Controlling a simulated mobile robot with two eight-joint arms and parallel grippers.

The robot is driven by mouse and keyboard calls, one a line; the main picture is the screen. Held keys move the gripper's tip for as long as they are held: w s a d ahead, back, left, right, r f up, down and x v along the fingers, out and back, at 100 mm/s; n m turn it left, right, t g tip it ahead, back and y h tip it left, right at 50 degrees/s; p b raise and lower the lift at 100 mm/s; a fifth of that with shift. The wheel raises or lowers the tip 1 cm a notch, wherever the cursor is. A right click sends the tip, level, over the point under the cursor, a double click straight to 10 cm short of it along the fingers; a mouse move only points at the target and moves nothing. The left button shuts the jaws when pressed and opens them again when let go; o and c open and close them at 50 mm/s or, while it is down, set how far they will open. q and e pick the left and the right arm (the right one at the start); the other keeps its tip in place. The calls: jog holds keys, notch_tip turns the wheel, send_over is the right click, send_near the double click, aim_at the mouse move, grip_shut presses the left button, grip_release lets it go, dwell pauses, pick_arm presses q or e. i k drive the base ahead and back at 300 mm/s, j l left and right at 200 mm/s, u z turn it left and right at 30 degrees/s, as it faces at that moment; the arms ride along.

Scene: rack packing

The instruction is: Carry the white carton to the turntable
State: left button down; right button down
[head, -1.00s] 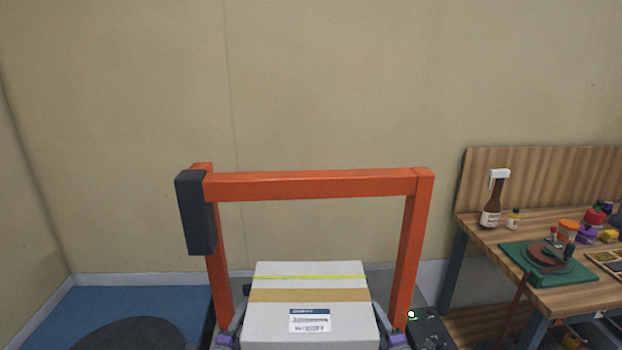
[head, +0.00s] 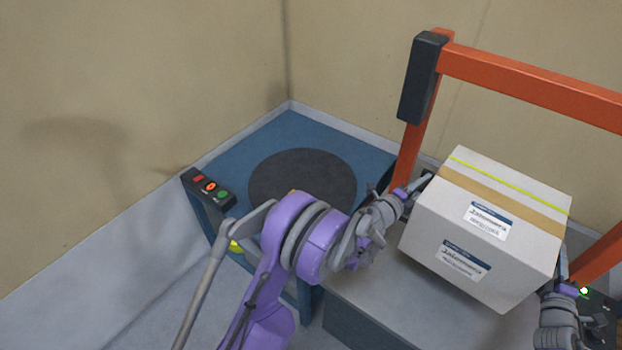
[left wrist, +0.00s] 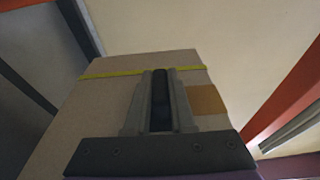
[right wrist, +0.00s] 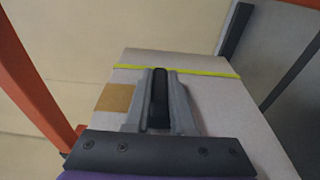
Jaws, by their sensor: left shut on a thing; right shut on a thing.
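The white carton (head: 510,180), with a brown tape band, a yellow-green strap and printed labels, is between my two grippers at the right of the head view. My left gripper (head: 412,190) presses on its left side, and my right gripper (head: 562,275) on its right side. The carton's side fills much of the left wrist view (left wrist: 105,105) and the right wrist view (right wrist: 235,105), flat against the fingers. The turntable, a dark round disc (head: 302,178), lies on a blue table (head: 235,150) left of the carton. My left forearm hides the disc's near edge.
An orange frame (head: 530,82) with a dark box (head: 422,78) on its left post stands behind the carton. A grey surface (head: 390,315) lies below it. A button panel (head: 208,187) sits at the blue table's left edge. The disc is bare where visible.

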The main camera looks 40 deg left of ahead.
aim_at(302, 184)
jog(key=k+j, duration=0.1)
jog(key=j, duration=0.25)
jog(key=k+j, duration=0.15)
jog(key=j, duration=0.55)
jog(key=i+j+u, duration=0.2)
jog(key=j+u, duration=0.2)
jog(key=j, duration=0.25)
jog(key=i+j+u, duration=0.25)
jog(key=k+j, duration=0.05)
jog(key=k, duration=0.05)
